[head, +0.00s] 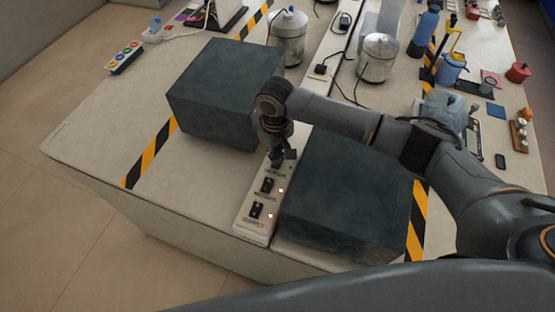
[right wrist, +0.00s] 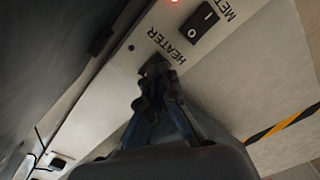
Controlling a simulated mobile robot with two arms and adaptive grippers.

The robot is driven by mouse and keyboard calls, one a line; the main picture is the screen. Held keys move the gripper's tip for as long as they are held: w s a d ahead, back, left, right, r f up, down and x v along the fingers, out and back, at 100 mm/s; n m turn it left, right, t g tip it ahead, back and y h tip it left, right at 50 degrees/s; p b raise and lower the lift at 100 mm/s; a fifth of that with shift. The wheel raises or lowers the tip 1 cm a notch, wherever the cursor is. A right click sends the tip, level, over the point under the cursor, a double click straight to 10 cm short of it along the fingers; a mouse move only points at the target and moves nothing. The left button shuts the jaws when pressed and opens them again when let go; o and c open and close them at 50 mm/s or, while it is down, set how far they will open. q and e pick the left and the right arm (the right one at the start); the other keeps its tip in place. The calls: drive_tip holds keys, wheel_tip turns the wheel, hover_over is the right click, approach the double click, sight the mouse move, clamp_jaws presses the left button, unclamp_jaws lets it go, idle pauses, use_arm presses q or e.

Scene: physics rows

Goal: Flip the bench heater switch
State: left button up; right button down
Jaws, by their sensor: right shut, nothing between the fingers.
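A white switch strip (head: 244,222) lies on the bench between two dark grey blocks. It carries black rocker switches, one labelled SUPPLY (head: 256,210) and one above it (head: 267,186) whose label starts MET in the right wrist view (right wrist: 204,23). Contact cannot be told. My left gripper is not in view.
One dark block (head: 222,90) stands left of the strip and another (head: 345,195) right of it, leaving a narrow gap. Red lights glow beside the two nearer switches; a small dark dot (right wrist: 131,47) by HEATER is unlit. Metal canisters (head: 380,58) stand behind.

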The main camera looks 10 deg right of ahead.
drive_tip(key=shift+f+b, duration=0.35)
drive_tip(key=shift+f, duration=0.65)
idle(0.8)
drive_tip(key=shift+r, duration=0.1)
wheel_tip(320, 180, up, 7)
drive_tip(key=p, duration=0.8)
idle(0.5)
drive_tip(key=shift+s, duration=0.1)
